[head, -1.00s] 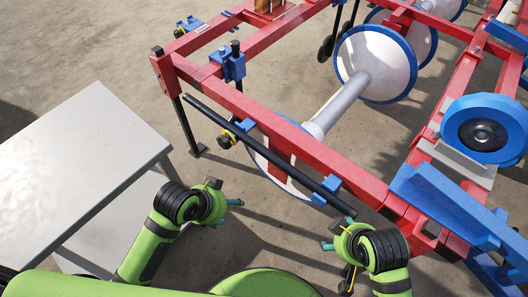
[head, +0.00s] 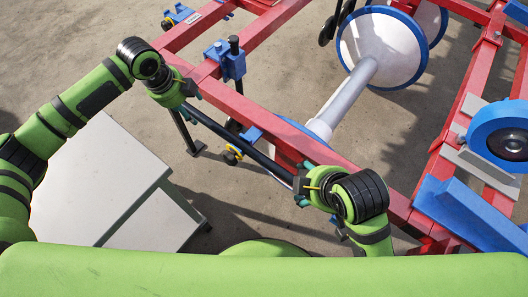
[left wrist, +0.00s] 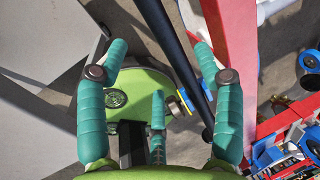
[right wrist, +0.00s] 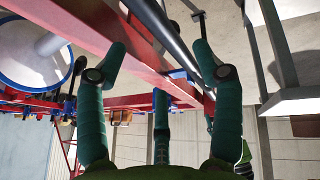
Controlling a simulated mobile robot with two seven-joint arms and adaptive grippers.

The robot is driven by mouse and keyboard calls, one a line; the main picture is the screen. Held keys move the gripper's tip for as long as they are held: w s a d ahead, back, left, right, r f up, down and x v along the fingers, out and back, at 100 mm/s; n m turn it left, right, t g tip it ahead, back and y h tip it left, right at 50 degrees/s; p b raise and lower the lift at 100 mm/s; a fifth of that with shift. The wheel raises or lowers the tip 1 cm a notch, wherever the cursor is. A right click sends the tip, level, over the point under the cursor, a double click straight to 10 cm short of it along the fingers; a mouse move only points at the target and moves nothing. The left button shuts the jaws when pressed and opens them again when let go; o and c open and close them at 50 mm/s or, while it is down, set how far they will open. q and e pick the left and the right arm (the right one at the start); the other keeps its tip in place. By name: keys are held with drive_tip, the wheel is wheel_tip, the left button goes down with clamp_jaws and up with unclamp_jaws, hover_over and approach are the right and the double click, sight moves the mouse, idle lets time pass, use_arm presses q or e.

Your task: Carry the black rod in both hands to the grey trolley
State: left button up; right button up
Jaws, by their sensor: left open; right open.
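The black rod (head: 238,136) lies along the red frame's near beam, resting at blue brackets (head: 252,134). My left gripper (head: 190,98) is at the rod's far left end. In the left wrist view the rod (left wrist: 172,45) passes between my open teal fingers (left wrist: 160,62), nearer the right one. My right gripper (head: 303,187) is at the rod's near right end. In the right wrist view the rod (right wrist: 165,32) runs between my open fingers (right wrist: 160,62). Contact cannot be made out. The grey trolley (head: 95,180) stands at the left, its top bare.
The red frame (head: 330,153) of the planter fills the right side, with a white disc wheel (head: 382,48) and a blue wheel (head: 500,135). A black leg (head: 184,133) stands between trolley and frame. Concrete floor (head: 80,40) is clear at the upper left.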

sight(199, 118)
use_arm(q)
drive_tip(key=shift+x, duration=3.6)
use_arm(e)
drive_tip(key=shift+x, duration=3.55)
use_arm(q)
clamp_jaws()
use_arm(e)
clamp_jaws()
